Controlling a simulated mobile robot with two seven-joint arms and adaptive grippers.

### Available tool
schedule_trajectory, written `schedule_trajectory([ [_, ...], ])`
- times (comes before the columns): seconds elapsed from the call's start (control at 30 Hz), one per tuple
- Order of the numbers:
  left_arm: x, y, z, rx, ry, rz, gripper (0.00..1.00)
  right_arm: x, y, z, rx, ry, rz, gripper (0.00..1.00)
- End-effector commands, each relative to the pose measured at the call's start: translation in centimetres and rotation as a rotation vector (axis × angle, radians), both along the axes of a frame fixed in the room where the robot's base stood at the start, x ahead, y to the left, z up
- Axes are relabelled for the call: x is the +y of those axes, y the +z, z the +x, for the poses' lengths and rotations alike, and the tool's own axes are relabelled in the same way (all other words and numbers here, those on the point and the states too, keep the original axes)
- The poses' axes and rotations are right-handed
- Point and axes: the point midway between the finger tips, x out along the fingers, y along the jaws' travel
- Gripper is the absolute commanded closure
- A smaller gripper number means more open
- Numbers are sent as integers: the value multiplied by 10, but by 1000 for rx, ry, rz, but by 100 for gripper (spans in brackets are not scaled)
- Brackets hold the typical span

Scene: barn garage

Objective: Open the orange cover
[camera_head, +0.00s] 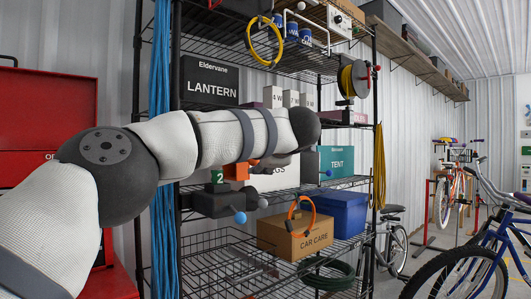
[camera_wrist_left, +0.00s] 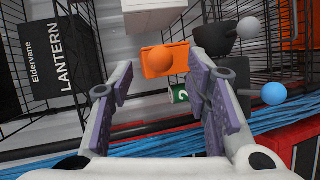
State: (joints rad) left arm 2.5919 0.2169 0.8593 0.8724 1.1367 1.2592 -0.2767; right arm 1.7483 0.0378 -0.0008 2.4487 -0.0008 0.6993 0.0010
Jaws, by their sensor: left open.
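Nothing is held. In the head view my left gripper (camera_head: 277,160) is partly hidden under my wrist, close to the cover's right. My right gripper is not in view.
The dark device (camera_head: 212,202) has a blue ball knob (camera_head: 239,217) and a grey ball knob (camera_head: 263,203). A LANTERN box (camera_head: 208,82) stands above left. Blue cables (camera_head: 162,150) hang down the rack's left. A CAR CARE box (camera_head: 296,236) sits below right.

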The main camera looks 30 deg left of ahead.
Motion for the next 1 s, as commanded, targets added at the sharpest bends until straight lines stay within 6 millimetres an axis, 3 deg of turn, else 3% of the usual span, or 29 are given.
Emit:
schedule_trajectory([
  [0.1, -22, 9, -23, -1, -2, 0, 56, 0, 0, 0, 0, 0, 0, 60],
  [0.3, -43, 16, -45, -1, 0, -1, 56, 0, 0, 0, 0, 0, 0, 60],
  [0.8, -47, 15, -48, 2, -1, 3, 56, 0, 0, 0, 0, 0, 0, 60],
  [0.87, -50, 2, -42, 22, -16, 39, 56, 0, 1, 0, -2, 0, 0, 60],
  [0.9, -55, -15, -36, 50, -39, 91, 56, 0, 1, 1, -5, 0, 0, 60],
  [0.97, -66, -57, -23, 115, -102, 201, 56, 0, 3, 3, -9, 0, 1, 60],
  [1.0, -75, -93, -15, 171, -160, 285, 56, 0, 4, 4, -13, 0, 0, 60],
])
